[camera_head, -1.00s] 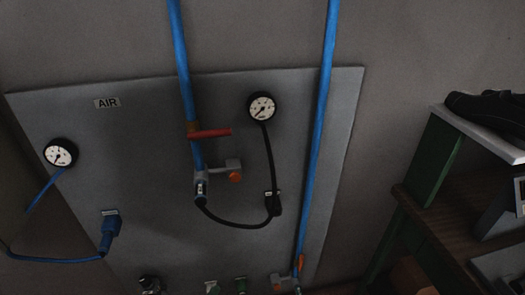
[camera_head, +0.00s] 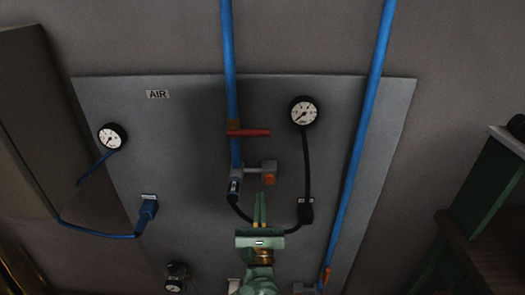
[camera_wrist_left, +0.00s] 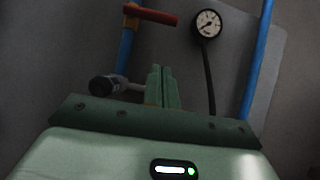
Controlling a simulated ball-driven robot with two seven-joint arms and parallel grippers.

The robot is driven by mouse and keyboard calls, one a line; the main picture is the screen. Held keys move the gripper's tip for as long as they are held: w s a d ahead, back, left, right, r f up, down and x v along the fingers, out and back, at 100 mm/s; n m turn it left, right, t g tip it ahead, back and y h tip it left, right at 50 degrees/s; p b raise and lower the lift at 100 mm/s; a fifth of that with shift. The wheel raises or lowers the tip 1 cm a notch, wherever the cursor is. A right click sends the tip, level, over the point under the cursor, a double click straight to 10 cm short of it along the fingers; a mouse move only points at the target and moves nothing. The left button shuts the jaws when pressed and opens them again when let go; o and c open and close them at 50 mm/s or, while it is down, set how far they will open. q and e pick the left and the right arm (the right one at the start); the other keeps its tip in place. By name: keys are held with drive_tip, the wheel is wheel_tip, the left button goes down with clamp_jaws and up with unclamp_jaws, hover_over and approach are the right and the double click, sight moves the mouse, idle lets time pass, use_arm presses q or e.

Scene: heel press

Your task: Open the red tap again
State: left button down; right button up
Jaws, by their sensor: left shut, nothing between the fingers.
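The red tap handle (camera_head: 248,133) sits on the left blue pipe (camera_head: 230,70), at a brass-coloured valve body. It lies crosswise to the pipe, pointing right. The handle also shows in the left wrist view (camera_wrist_left: 150,15), above and a little left of the fingers. My left gripper (camera_head: 260,194) is below the handle in the head view, with its two green fingers together and nothing between them. It is apart from the handle. In the left wrist view its fingers (camera_wrist_left: 161,70) point up toward the panel. My right gripper is not in view.
A grey fitting with an orange knob (camera_head: 269,179) is just above my fingertips in the head view. A gauge (camera_head: 304,113) with a black hose hangs right of the handle. Another blue pipe (camera_head: 360,130) runs further right. A dark box (camera_head: 30,120) stands at left.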

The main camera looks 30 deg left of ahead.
sight(248, 133)
use_arm(q)
drive_tip(key=s+r+p+x, duration=0.1)
drive_tip(key=r+p+x, duration=0.1)
drive_tip(key=x, duration=1.1)
drive_tip(key=shift+s+d+p, duration=0.2)
drive_tip(key=shift+d+p, duration=0.2)
drive_tip(key=shift+p, duration=0.15)
drive_tip(key=shift+r, duration=0.1)
